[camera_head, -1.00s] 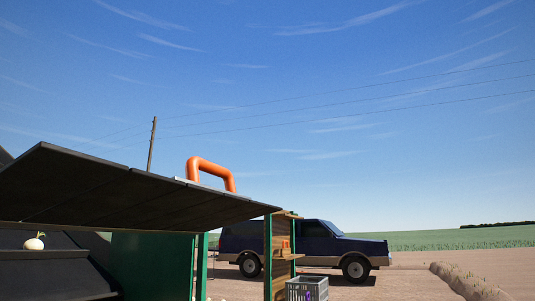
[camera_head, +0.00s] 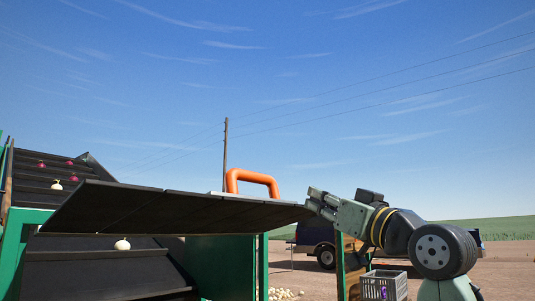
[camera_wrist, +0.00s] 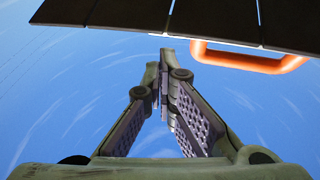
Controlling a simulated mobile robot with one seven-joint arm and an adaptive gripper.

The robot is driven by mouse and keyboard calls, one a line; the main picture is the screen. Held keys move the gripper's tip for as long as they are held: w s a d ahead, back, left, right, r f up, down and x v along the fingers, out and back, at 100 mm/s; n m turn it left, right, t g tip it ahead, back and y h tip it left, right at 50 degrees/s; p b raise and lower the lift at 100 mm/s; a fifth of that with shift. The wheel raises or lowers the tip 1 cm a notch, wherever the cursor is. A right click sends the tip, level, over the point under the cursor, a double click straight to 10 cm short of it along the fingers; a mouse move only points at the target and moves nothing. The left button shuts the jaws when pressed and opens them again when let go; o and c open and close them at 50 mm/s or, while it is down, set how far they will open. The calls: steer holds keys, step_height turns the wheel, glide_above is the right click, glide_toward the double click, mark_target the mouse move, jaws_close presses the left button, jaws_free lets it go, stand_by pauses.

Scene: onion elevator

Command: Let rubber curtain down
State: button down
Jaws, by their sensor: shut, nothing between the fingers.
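The rubber curtain (camera_head: 170,212) is a row of dark slats, raised and slanting out nearly level below the orange handle (camera_head: 252,181). In the wrist view the curtain (camera_wrist: 205,18) fills the top, with the orange handle (camera_wrist: 250,60) beside its edge. My gripper (camera_head: 312,203) is at the right end of the curtain in the head view. In the wrist view my gripper (camera_wrist: 164,65) is shut and empty, its fingertips close to the curtain's edge. I cannot tell whether they touch it.
A white onion (camera_head: 122,244) lies on the dark belt under the curtain. Several onions (camera_head: 57,185) sit on the sloped elevator at left. A grey crate (camera_head: 383,284) stands at lower right and a dark pickup (camera_head: 318,243) is behind. Onions (camera_head: 280,294) lie on the ground.

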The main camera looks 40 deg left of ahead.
steer(key=s+d+r+n+g, duration=0.25)
steer(key=s+r+g, duration=0.25)
steer(key=s+r, duration=0.4)
step_height(320, 180, up, 3)
steer(key=p, duration=0.4)
glide_above(261, 201)
steer(key=w, duration=0.1)
steer(key=f, duration=0.2)
steer(key=f+n, duration=0.1)
steer(key=shift+w+a+f+g, duration=0.15)
steer(key=shift+a+f+g, duration=0.05)
steer(key=shift+a+g, duration=0.2)
steer(key=shift+f, duration=0.45)
steer(key=shift+f, duration=0.1)
